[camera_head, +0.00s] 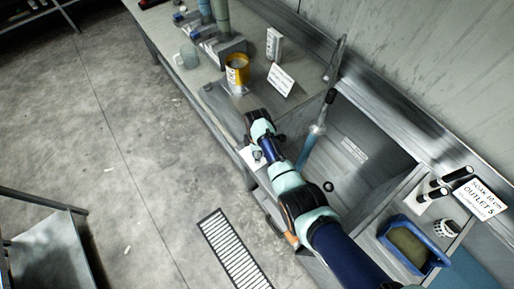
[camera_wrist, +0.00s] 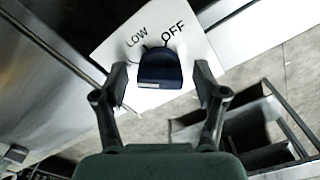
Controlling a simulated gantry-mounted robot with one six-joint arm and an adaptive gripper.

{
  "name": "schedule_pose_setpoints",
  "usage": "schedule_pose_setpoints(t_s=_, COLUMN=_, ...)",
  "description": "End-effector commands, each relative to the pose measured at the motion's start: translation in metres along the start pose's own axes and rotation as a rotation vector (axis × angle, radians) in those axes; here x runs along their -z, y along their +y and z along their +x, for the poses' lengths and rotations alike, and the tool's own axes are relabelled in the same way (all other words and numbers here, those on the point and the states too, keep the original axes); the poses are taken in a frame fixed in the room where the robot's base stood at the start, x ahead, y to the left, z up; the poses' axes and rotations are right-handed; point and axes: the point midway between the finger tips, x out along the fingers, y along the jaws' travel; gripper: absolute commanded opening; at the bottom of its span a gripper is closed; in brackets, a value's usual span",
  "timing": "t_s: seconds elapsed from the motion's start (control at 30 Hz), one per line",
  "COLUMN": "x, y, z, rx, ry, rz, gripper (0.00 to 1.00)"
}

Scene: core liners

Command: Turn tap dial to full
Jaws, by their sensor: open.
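The tap dial (camera_wrist: 160,68) is a dark blue knob on a white plate (camera_wrist: 112,45) marked LOW and OFF in the wrist view. LOW is at its upper left and OFF at its upper right. A pale mark shows on the knob's lower face; I cannot tell which setting it points to. My gripper (camera_wrist: 161,76) is open, with one finger on each side of the knob and visible gaps between. In the head view the white plate (camera_head: 257,157) is at the sink's front edge beside my wrist, and the knob is mostly hidden there.
A sink (camera_head: 365,150) with an upright tap (camera_head: 318,125) lies right of my arm. A yellow tin (camera_head: 237,70) and a white card (camera_head: 281,80) stand on the counter beyond. A blue tray (camera_head: 412,250) is at lower right.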

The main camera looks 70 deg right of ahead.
Motion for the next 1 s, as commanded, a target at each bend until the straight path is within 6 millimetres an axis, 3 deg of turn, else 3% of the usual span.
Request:
schedule_pose_setpoints(t_s=0.27, x=0.0, y=0.001, z=-0.013, rx=-0.003, ry=0.001, rz=0.001, gripper=0.71)
schedule_pose_setpoints(t_s=0.6, x=0.0, y=0.001, z=-0.093, rx=-0.005, ry=0.002, rz=0.0, gripper=0.71)
schedule_pose_setpoints(t_s=0.7, x=0.0, y=0.001, z=-0.109, rx=-0.002, ry=0.001, rz=0.0, gripper=0.71)
schedule_pose_setpoints(t_s=1.0, x=0.0, y=0.0, z=-0.12, rx=0.0, ry=0.0, rz=0.0, gripper=0.71)
